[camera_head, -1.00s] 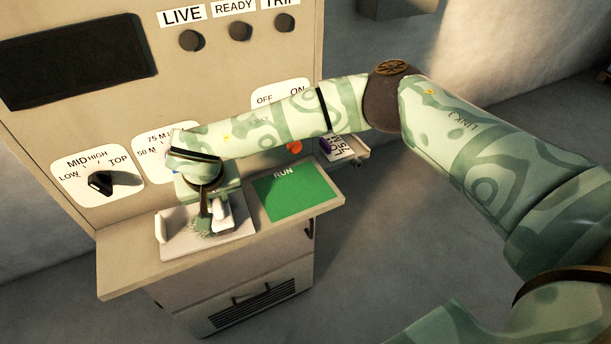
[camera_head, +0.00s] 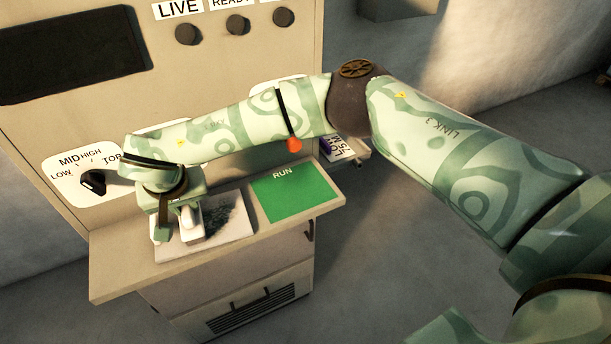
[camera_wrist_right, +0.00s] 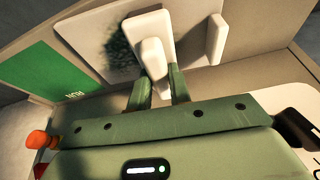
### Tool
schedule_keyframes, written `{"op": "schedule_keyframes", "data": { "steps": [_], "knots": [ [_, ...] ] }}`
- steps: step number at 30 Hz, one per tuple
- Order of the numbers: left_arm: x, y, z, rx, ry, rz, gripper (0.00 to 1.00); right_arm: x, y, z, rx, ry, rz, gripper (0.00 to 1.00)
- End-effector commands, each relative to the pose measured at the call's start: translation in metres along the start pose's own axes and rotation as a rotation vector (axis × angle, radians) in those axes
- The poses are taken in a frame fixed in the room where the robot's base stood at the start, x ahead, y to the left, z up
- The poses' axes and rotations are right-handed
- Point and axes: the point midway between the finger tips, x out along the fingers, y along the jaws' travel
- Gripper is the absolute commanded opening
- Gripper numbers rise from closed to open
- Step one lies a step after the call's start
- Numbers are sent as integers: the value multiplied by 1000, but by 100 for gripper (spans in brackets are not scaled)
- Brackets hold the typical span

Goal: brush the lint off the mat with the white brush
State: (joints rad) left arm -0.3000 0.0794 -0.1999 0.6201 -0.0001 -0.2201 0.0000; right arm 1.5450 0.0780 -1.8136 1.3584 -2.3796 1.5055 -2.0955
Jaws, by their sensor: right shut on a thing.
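My right gripper (camera_head: 176,222) is shut on the white brush (camera_head: 191,226) above the left part of the pale mat (camera_head: 228,240). In the right wrist view the brush handle (camera_wrist_right: 153,84) sits between the two green fingers, and the wide brush head (camera_wrist_right: 147,35) points away from them, over the mat (camera_wrist_right: 84,32). A dark, speckled patch of lint (camera_wrist_right: 119,50) lies on the mat beside the brush head, on the green panel's side. The lint (camera_head: 228,214) also shows in the head view, right of the gripper. Whether the bristles touch the mat is hidden. My left gripper is not in view.
The mat lies on a narrow beige shelf (camera_head: 122,272) with a green RUN panel (camera_head: 295,190) to its right. A white upright piece (camera_wrist_right: 215,40) stands by the mat's other side. Behind rises a console with a black knob (camera_head: 93,182). An orange knob (camera_head: 294,146) is near my forearm.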

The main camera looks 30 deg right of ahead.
Motion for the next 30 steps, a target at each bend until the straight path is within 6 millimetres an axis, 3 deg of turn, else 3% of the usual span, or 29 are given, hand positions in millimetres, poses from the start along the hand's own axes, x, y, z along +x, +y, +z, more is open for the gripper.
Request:
{"op": "schedule_keyframes", "data": {
  "steps": [12, 30],
  "knots": [
    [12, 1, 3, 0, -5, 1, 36, -1, -26, 0, -1, -1, 0, 0],
    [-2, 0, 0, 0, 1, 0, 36, 0, 5, 0, 0, 0, 0, 0]
  ]
}}
